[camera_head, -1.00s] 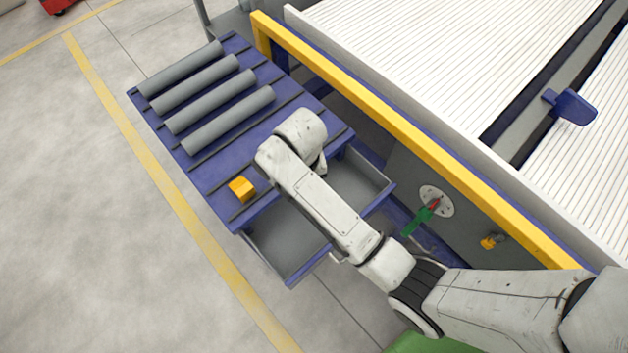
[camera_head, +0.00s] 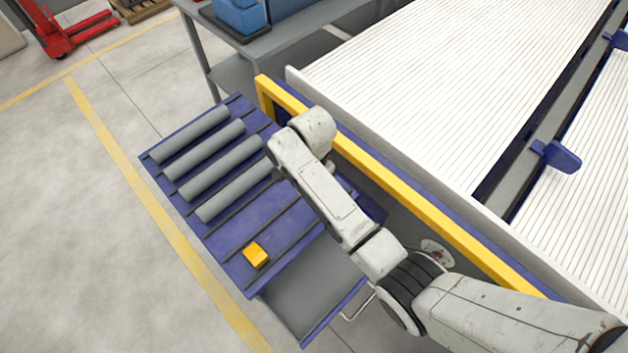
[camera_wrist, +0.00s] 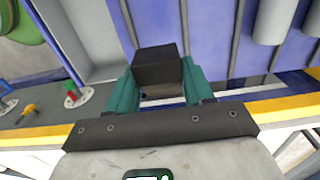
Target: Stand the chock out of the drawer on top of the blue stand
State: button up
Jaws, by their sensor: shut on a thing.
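In the wrist view my gripper (camera_wrist: 160,88) has its two teal fingers shut on a dark, nearly black chock (camera_wrist: 160,66), held between the fingertips. In the head view the end of my arm hides my gripper and this chock; the arm end is over the stand's upper right edge, near the yellow rail. The blue stand (camera_head: 232,238) has a ribbed top. A yellow-orange chock (camera_head: 256,255) sits on it near the front. The open grey drawer (camera_head: 310,285) sticks out from the stand's lower right side, and its visible floor is bare.
Several grey pipes (camera_head: 205,148) lie side by side on the far half of the stand. A yellow rail (camera_head: 420,207) runs along a white slatted bed (camera_head: 440,95) on the right. The stand top around the yellow-orange chock is clear.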

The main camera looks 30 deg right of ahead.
notch_tip(320, 180, down, 6)
jog(key=b, duration=0.6)
jog(key=shift+f, duration=0.25)
jog(key=shift+f+b, duration=0.8)
jog(key=shift+f, duration=0.8)
jog(key=o, duration=1.2)
jog(key=shift+c, duration=0.2)
jog(key=shift+r, duration=0.1)
notch_tip(320, 180, up, 11)
jog(key=shift+f, duration=0.15)
